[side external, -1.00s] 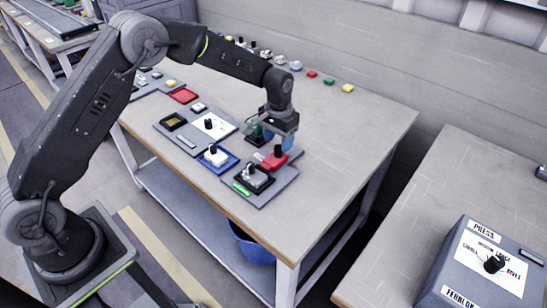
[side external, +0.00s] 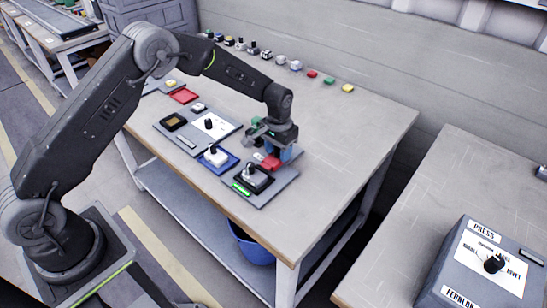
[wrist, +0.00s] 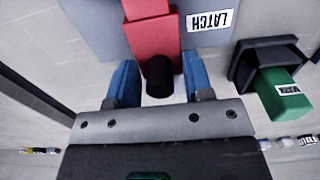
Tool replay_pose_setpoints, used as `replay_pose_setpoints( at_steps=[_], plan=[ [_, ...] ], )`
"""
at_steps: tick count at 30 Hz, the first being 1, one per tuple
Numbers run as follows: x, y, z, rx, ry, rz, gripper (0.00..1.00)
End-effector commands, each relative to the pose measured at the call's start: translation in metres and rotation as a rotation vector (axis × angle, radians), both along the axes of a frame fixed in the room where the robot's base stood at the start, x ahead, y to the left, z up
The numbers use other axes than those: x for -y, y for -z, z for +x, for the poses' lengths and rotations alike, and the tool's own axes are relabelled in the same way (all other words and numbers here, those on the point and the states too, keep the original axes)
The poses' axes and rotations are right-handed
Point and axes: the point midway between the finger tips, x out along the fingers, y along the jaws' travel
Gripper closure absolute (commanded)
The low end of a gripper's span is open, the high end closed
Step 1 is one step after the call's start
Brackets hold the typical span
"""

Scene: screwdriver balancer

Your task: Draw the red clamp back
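The red clamp (wrist: 153,35) lies beside a white label reading LATCH (wrist: 213,20) in the wrist view. Its black knob (wrist: 160,76) stands at the near end of the clamp. My gripper (wrist: 161,82) is open, with one blue finger on each side of the knob and a visible gap on both sides. In the side view, my gripper (side external: 283,155) is low over the red clamp (side external: 269,162), and the knob is hidden behind it. A grey part in a black nest (side external: 254,178) sits just in front of the clamp.
A green labelled block (wrist: 285,98) in a black holder stands right of my gripper in the wrist view. A blue tray with a white part (side external: 215,158) and a white panel with a black knob (side external: 211,126) are to the left. The table's right side is clear.

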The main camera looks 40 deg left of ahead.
Motion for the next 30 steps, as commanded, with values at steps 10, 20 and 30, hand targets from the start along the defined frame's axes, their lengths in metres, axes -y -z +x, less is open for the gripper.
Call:
replay_pose_setpoints(
  at_steps=[10, 20, 30],
  plan=[
    [0.0, 0.0, 0.0, 0.0, 0.0, 0.0, 0.77],
    [0.0, 0.0, 0.01, 0.001, 0.0, 0.0, 0.77],
    [0.0, 0.0, 0.029, 0.002, 0.0, 0.0, 0.77]
  ],
)
